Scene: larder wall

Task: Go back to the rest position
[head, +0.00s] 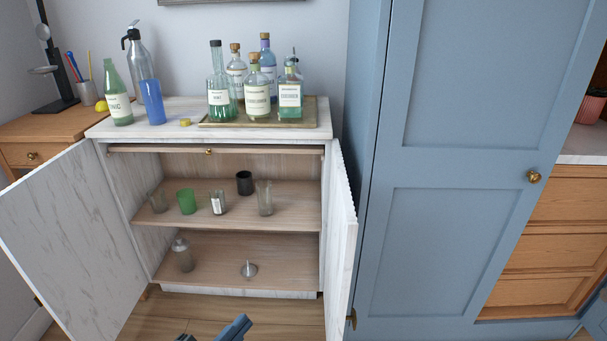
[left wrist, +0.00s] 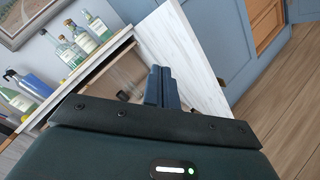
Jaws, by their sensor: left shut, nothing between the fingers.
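My left gripper (head: 236,326) shows at the bottom edge of the head view, low in front of the open white cabinet (head: 225,291). In the left wrist view its two blue-grey fingers (left wrist: 161,86) are together with nothing between them. They are apart from the open right cabinet door (left wrist: 190,60), which shows behind them. Most of the left arm is out of the head view. My right gripper is in neither view.
Both cabinet doors stand open, the left one (head: 65,235) swung wide. Glasses and a green cup (head: 186,201) stand on the shelf. Bottles stand on a tray (head: 318,118) on top. A tall blue cupboard (head: 450,240) is at right. Floor in front looks clear.

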